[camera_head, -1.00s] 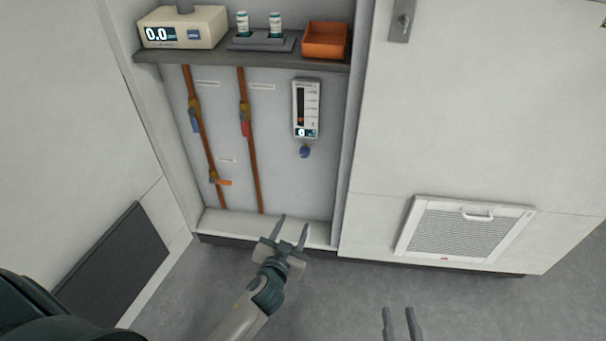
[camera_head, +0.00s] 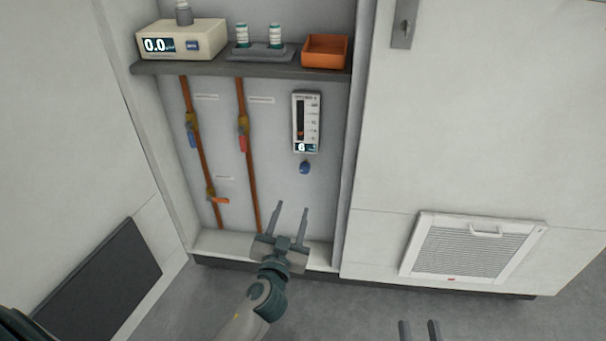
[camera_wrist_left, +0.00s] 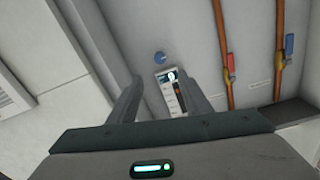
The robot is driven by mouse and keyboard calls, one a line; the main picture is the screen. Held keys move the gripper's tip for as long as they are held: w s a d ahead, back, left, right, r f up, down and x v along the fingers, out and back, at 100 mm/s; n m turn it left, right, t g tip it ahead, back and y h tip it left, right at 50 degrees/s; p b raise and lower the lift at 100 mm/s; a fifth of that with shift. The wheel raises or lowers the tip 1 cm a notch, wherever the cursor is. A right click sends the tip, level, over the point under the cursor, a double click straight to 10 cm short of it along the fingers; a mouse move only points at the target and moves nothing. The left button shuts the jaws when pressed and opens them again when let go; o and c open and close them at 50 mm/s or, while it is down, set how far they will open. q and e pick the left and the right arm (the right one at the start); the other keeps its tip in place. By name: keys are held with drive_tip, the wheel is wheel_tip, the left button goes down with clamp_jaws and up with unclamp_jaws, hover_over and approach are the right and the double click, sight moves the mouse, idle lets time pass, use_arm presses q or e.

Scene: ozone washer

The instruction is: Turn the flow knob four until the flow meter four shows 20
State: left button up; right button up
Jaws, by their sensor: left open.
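The flow meter (camera_head: 306,122) is a white upright panel on the cabinet's back wall, with a scale and a small dark display. Its display shows one digit, too small to read surely. The blue flow knob (camera_head: 305,167) sits just below it. Both show in the left wrist view, the knob (camera_wrist_left: 159,57) above the meter (camera_wrist_left: 172,90). My left gripper (camera_head: 292,206) is open and empty, below the knob in the head view and apart from it. The tips of my right gripper (camera_head: 419,324) show at the bottom edge, spread and empty.
Copper pipes (camera_head: 248,180) with red, blue and orange valve handles run left of the meter. A shelf (camera_head: 210,68) above holds a display box, two vials and an orange tray (camera_head: 325,51). A cabinet door (camera_head: 460,130) and vent (camera_head: 472,250) stand right.

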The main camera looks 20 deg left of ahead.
use_arm(q)
approach(304, 171)
drive_tip(key=w, duration=0.2)
drive_tip(key=w+a, duration=0.1)
drive_tip(key=w, duration=0.2)
drive_tip(key=w+b, duration=0.1)
drive_tip(key=w, duration=0.1)
drive_tip(key=shift+w+a+f, duration=0.1)
drive_tip(key=shift+w+a, duration=0.2)
drive_tip(key=shift+w, duration=0.05)
drive_tip(key=shift+w+a, duration=0.1)
drive_tip(key=shift+w, duration=0.35)
use_arm(e)
drive_tip(key=shift+s+r+t+y, duration=0.15)
drive_tip(key=shift+s+r+t, duration=0.2)
drive_tip(key=shift+r, duration=0.25)
drive_tip(key=shift+s+r+t+y, duration=0.1)
drive_tip(key=shift+s+r+t, duration=0.15)
drive_tip(key=shift+r+t, duration=0.25)
drive_tip(key=shift+s+r+t+y, duration=0.15)
drive_tip(key=shift+s+r+t, duration=0.15)
drive_tip(key=shift+r, duration=0.35)
use_arm(q)
drive_tip(key=shift+c, duration=0.7)
drive_tip(key=c, duration=0.9)
